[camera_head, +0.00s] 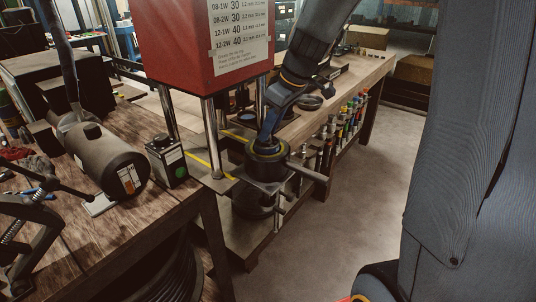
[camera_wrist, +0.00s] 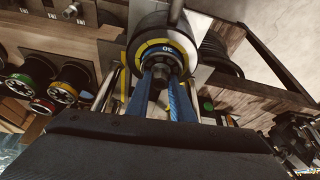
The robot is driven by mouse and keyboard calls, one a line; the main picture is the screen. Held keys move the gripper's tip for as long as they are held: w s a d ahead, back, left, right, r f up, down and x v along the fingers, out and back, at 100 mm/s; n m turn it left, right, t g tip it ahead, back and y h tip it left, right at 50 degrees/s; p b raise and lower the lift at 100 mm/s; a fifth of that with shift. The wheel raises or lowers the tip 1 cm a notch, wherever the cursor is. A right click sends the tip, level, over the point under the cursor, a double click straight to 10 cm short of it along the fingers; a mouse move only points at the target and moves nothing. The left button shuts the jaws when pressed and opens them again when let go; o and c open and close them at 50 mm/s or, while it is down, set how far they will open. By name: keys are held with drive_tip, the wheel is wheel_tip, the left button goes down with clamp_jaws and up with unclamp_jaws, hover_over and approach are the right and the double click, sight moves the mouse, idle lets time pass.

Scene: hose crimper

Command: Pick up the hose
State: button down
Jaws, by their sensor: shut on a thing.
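My gripper (camera_wrist: 166,82) has its two blue fingers close together. They are shut on a dark metal fitting (camera_wrist: 163,74), which looks like an end of the hose. It sits at the centre of a black round die with a yellow ring marked 30 (camera_wrist: 135,56). The rest of this hose is hidden. In the head view my gripper (camera_head: 266,140) points down into the die's top (camera_head: 268,156), in front of the red crimper (camera_head: 185,50). The die is on a metal plate, and a dark round part (camera_head: 252,203) shows below it.
Chrome posts (camera_head: 208,137) of the crimper stand just left of the die. Several coloured dies (camera_wrist: 75,80) show in the wrist view. The floor (camera_head: 345,205) at right is clear.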

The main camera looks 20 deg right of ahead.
drive_tip(key=shift+r, duration=0.15)
wheel_tip(320, 180, up, 28)
drive_tip(key=b, duration=0.4)
drive_tip(key=shift+s+b, duration=0.15)
drive_tip(key=shift+b, duration=0.15)
drive_tip(key=shift+d, duration=0.1)
